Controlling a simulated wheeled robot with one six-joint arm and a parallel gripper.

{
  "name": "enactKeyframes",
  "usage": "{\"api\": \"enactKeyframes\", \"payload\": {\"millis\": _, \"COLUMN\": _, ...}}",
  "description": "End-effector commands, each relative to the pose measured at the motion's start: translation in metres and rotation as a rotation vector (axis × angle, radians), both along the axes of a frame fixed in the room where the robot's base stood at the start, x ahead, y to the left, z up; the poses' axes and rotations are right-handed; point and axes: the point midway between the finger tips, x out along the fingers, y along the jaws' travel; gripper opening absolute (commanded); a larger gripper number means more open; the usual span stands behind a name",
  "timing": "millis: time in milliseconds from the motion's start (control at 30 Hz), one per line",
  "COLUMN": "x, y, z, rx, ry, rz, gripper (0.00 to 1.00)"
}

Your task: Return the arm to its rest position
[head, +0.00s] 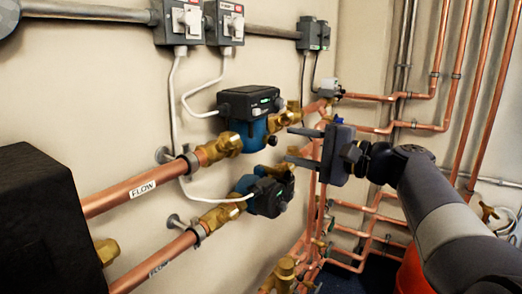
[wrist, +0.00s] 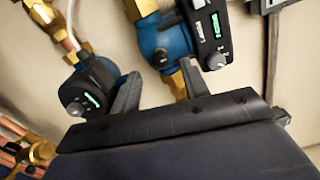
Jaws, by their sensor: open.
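My gripper (head: 300,146) is open, with its two grey fingers pointing left toward the pumps in the head view. It appears empty. My arm reaches in from the lower right. In the wrist view the gripper's two fingers (wrist: 157,92) show past the dark gripper body, with the pumps beyond them. The upper pump (head: 250,102), blue with a black head, sits on the upper pipe; it also shows in the wrist view (wrist: 205,40). The lower pump (head: 270,192) sits on the lower pipe and also shows in the wrist view (wrist: 92,90). I cannot tell whether the fingers touch anything.
Copper flow pipes (head: 140,188) run along the left wall. Several copper pipes (head: 440,70) fill the right corner behind my arm. A black box (head: 45,220) stands at the lower left. Grey switch boxes (head: 180,22) hang above. A red object (head: 412,272) is at the lower right.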

Motion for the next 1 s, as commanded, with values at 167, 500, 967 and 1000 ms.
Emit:
{"api": "enactKeyframes", "payload": {"millis": 167, "x": 0.016, "y": 0.025, "z": 0.0, "rx": 0.0, "ry": 0.0, "rz": 0.003, "gripper": 0.43}}
{"api": "enactKeyframes", "payload": {"millis": 500, "x": 0.025, "y": 0.038, "z": 0.001, "rx": 0.011, "ry": 0.017, "rz": -0.001, "gripper": 0.43}}
{"api": "enactKeyframes", "payload": {"millis": 967, "x": 0.021, "y": 0.029, "z": 0.0, "rx": 0.0, "ry": -0.001, "rz": -0.003, "gripper": 0.43}}
{"api": "enactKeyframes", "payload": {"millis": 1000, "x": 0.018, "y": 0.025, "z": 0.0, "rx": 0.0, "ry": -0.001, "rz": -0.004, "gripper": 0.43}}
